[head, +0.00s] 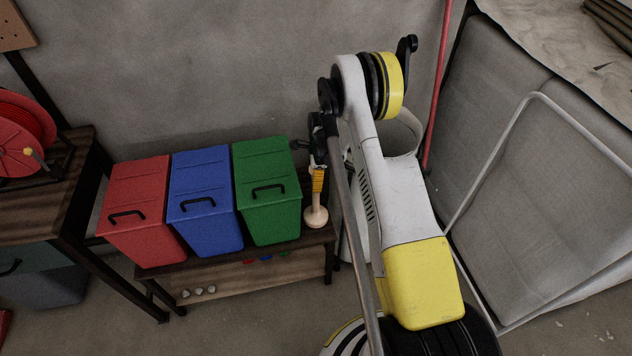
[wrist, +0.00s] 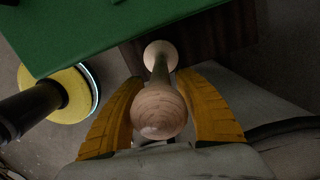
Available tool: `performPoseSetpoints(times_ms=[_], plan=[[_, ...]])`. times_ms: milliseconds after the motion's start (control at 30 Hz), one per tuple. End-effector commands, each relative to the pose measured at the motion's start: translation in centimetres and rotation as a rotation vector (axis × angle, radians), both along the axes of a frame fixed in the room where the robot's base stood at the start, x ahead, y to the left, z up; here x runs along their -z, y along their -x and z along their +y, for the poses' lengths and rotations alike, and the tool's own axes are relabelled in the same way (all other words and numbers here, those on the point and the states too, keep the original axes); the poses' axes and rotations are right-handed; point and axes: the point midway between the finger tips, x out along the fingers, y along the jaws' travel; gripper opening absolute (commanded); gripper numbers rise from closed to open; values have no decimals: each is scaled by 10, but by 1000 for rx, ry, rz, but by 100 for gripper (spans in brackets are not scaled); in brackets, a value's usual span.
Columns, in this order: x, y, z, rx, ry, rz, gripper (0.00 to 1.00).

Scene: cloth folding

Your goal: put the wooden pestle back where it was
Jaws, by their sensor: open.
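The wooden pestle (head: 316,216) is pale and stands upright at the right end of the dark wooden bench, beside the green bin. My gripper (head: 318,186) is over its upper part, with the yellow fingers pointing down. In the wrist view the pestle's rounded top (wrist: 158,116) is close to the camera and its wider foot is farther away, over the dark wood. My gripper (wrist: 160,84) is open, with one yellow finger on each side of the pestle. Whether either finger touches it is hard to tell. The pestle's upper part is hidden in the head view.
The green bin (head: 268,205), blue bin (head: 203,200) and red bin (head: 145,217) stand in a row left of the pestle on the bench (head: 317,238). A red hose reel (head: 20,135) is on a table at far left. Grey padded panels are at right.

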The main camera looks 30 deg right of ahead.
Motion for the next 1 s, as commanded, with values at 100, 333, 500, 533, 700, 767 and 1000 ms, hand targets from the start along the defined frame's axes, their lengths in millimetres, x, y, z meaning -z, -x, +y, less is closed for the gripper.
performPoseSetpoints(times_ms=[100,333,500,533,700,767,1000], plan=[[-16,1,-1,0,0,0,39],[-69,2,-4,0,0,0,39],[-102,3,-6,-1,0,0,39],[-106,3,-6,0,0,0,39],[-123,3,-6,-9,1,-2,39],[-135,3,-3,-33,5,-11,39],[-243,19,38,-379,72,-119,39]])
